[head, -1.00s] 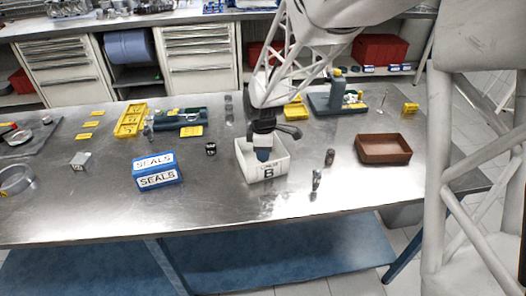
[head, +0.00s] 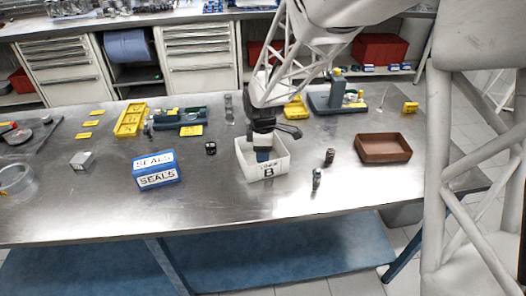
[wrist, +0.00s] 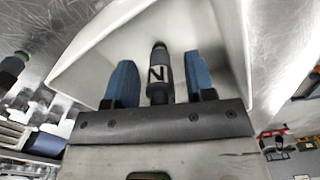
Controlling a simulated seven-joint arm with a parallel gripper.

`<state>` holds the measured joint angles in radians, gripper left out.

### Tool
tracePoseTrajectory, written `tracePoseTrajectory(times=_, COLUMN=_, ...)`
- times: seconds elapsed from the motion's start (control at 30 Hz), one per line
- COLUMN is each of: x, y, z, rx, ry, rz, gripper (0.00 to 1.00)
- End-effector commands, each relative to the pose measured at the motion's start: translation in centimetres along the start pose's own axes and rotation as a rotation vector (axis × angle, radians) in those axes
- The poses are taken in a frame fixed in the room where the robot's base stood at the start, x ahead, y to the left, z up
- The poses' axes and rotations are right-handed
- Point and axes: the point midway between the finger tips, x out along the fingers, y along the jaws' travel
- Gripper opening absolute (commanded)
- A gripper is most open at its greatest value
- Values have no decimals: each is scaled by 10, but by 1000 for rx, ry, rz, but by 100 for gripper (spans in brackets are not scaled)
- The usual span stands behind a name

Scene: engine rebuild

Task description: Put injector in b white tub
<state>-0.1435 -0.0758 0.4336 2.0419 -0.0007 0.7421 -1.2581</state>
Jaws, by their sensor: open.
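The white tub marked B (head: 249,174) stands on the steel table, and its inside walls (wrist: 222,40) fill much of the wrist view. My gripper (head: 262,156) reaches down into the tub. In the wrist view, my gripper (wrist: 161,82) is open, with one blue fingertip on each side of the injector. The injector (wrist: 158,78), a dark cylinder with a green-tinged end and a white label reading N, lies inside the tub between the fingers, with gaps on both sides. It is hidden in the head view.
Two small dark cylindrical parts, one nearer (head: 316,179) and one farther (head: 329,156), stand right of the tub. A brown tray (head: 384,160) is farther right. A blue SEALS box (head: 157,181) and a small black part (head: 211,148) are to the left. The front table strip is clear.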

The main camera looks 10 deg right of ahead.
Motion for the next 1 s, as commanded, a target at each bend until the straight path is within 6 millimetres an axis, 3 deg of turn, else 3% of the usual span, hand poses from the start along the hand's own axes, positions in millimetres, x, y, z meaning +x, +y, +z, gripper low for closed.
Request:
tracePoseTrajectory(times=0.27, x=-23, y=0, z=0, rx=0, ry=1, rz=2, gripper=50)
tracePoseTrajectory(times=0.7, x=-91, y=0, z=0, rx=0, ry=1, rz=2, gripper=50)
tracePoseTrajectory(times=1.0, x=-118, y=0, z=0, rx=0, ry=0, rz=1, gripper=50)
